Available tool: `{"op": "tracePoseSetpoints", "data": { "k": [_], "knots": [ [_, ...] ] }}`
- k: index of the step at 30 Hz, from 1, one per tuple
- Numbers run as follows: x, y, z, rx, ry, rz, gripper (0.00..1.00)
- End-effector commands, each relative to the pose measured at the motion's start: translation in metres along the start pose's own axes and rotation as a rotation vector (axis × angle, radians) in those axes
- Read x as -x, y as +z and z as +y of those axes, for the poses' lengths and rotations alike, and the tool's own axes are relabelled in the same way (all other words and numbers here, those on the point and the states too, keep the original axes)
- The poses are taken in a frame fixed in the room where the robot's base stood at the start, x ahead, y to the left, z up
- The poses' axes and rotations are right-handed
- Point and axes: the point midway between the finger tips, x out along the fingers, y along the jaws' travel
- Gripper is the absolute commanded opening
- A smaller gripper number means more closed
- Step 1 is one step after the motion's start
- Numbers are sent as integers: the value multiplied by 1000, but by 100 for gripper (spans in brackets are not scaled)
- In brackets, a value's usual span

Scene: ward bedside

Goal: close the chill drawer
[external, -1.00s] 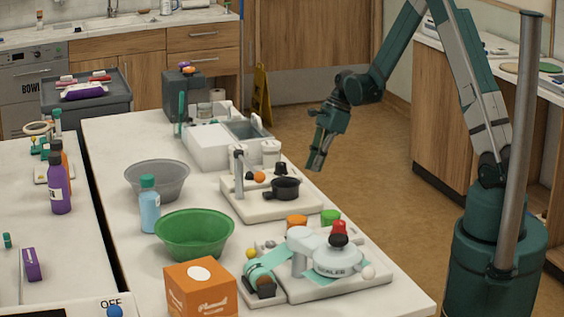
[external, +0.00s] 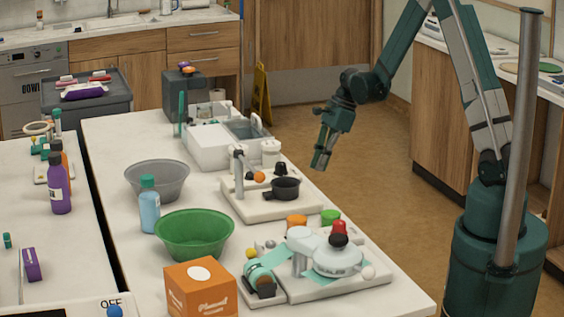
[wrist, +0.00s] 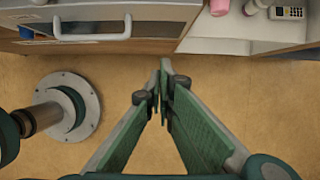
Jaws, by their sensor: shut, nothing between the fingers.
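My gripper (external: 319,165) hangs over the floor to the right of the long white table in the external view, pointing down. In the wrist view its green fingers (wrist: 160,88) meet at the tips, shut and empty. A light unit front with a bar handle (wrist: 92,36) and a dark panel shows at the wrist view's top left, apart from the fingers. I cannot tell whether it is the chill drawer. A white unit (external: 207,150) with a grey bin-like part (external: 246,130) stands at the table's far end; whether that is the drawer is also unclear.
A pan (external: 286,187) on a white stand, a green bowl (external: 194,238), a grey bowl (external: 160,182) and an orange box (external: 200,288) stand on the table. A pink cup (wrist: 219,7) is on a counter. The floor below my gripper is clear.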

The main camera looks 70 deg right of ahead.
Motion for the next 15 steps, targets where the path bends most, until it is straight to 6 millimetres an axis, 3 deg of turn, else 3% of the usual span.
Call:
{"op": "tracePoseSetpoints", "data": {
  "k": [8, 15],
  "knots": [
    [-3, 0, 0, 0, 0, 0, 0],
    [-19, 0, 0, 0, 0, 0, 0]
  ]
}}
